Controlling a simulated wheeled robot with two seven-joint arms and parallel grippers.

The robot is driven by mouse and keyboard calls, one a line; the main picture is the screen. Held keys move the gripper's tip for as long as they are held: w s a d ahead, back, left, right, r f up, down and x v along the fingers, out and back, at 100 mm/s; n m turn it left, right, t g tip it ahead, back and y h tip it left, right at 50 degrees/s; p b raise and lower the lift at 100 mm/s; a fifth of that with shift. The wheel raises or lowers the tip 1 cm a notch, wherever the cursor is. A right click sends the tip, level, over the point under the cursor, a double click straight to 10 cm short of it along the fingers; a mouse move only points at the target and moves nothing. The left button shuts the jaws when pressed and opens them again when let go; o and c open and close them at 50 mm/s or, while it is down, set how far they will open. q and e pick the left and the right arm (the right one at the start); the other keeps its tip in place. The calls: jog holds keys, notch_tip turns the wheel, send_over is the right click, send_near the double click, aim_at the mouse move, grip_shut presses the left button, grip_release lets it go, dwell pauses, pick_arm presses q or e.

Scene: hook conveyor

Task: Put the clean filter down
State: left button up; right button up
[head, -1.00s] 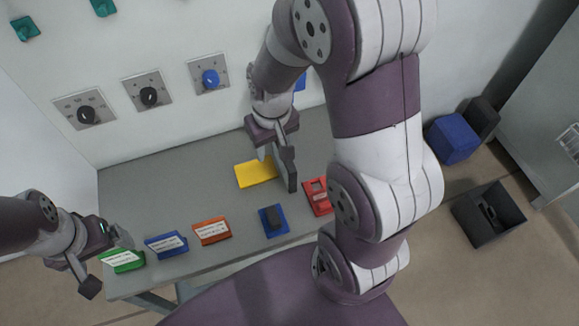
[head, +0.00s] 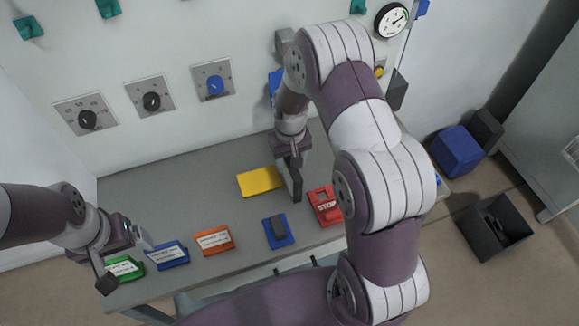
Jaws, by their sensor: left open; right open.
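A flat yellow slab (head: 260,181) lies on the grey table, left of my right gripper (head: 291,180). I cannot tell for certain whether this slab is the clean filter. My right gripper points down beside the slab's right end, open, with nothing seen between its fingers; I cannot tell whether it touches the slab. My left gripper (head: 122,260) is open at the table's left front corner, around or above the green label block (head: 125,268); contact cannot be told.
On the table (head: 180,210) stand a blue label block (head: 168,254), an orange label block (head: 214,240), a blue pad with a dark block (head: 278,231) and a red stop box (head: 325,205). A black bin (head: 495,227) and a blue box (head: 457,147) stand on the floor at right.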

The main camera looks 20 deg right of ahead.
jog(key=shift+w+f, duration=0.15)
jog(key=shift+f, duration=0.45)
grip_shut()
jog(key=shift+r, duration=0.1)
